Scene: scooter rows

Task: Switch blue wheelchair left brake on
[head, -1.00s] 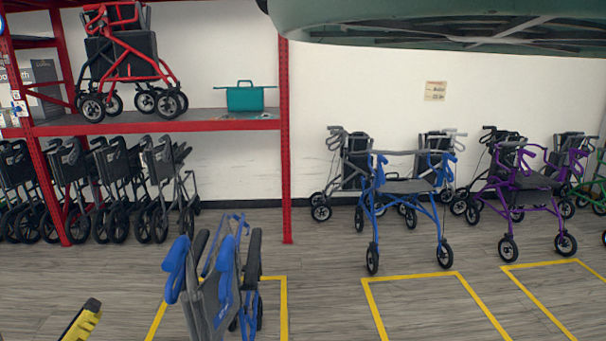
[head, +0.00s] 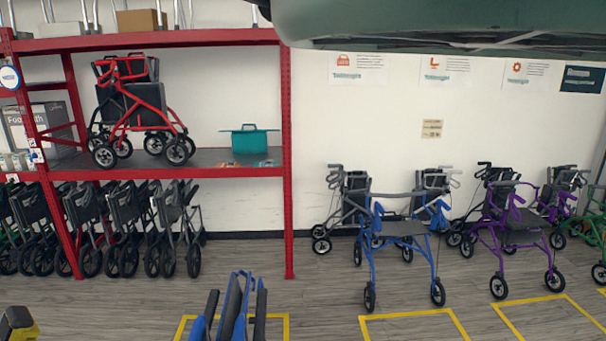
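The blue wheelchair (head: 233,309) is at the bottom middle of the head view. Its blue frame and two black armrests show, and the lower part is cut off by the picture's bottom edge. Its brakes and wheels are not visible. A black and yellow part (head: 18,324) shows at the lower left edge, apart from the wheelchair. I cannot tell whether it belongs to my arm. No gripper fingers are in view.
A red rack (head: 288,215) stands at the back left, with a red rollator (head: 140,110) and a teal case (head: 249,140) on it. A blue rollator (head: 401,235) and a purple rollator (head: 514,228) stand at right. Grey floor (head: 320,290) between is clear.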

